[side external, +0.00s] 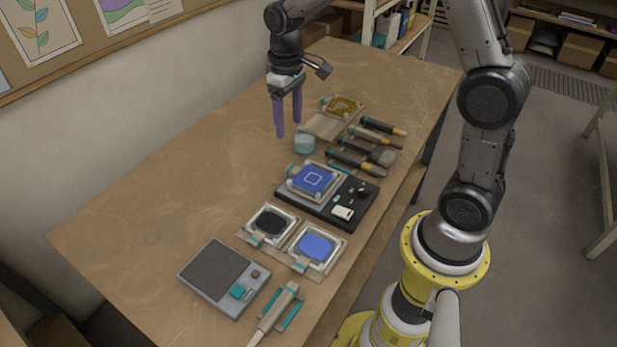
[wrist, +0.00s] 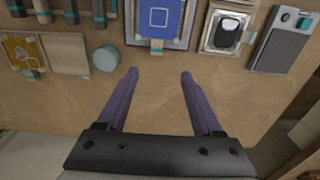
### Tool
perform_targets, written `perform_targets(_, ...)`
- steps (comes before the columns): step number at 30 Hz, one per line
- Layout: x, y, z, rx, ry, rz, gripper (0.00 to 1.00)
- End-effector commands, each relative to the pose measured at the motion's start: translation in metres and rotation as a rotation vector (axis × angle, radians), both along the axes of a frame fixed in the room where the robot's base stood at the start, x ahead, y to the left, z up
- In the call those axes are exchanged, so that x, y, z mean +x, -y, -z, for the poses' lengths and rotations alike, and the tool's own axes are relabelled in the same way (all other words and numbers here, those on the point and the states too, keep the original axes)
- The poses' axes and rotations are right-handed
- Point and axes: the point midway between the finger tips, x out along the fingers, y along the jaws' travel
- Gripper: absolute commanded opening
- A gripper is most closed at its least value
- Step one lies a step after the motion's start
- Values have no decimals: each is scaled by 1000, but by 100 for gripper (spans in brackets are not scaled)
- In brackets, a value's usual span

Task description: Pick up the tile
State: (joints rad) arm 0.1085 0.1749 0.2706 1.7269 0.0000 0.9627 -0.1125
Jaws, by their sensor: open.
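A blue square tile (side external: 314,180) with a white square outline sits in a pale frame on a dark board (side external: 322,212). It also shows at the top of the wrist view (wrist: 160,17). An amber patterned square (side external: 342,105) lies in a pale frame at the far end, and at the left of the wrist view (wrist: 25,50). I cannot tell which square the task means. My gripper (side external: 288,128) is open and points down above the table, left of the round teal pot. In the wrist view, its purple fingers (wrist: 159,72) are apart with only bare table between them.
The teal pot (side external: 304,145) stands near my fingers. Several dark-handled tools (side external: 365,150) lie beyond it. A black pad (side external: 270,222), a plain blue pad (side external: 315,246) and a grey device (side external: 222,278) lie nearer the camera. The table's left side is clear.

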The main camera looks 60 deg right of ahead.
Motion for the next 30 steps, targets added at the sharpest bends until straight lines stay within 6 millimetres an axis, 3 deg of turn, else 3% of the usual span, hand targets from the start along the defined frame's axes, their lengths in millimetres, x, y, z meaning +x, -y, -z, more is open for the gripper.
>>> perform_targets(13,-2,2,72,1,-13,4,68)
perform_targets(23,0,3,98,1,-10,4,68)
perform_targets(30,2,7,131,1,-10,4,68)
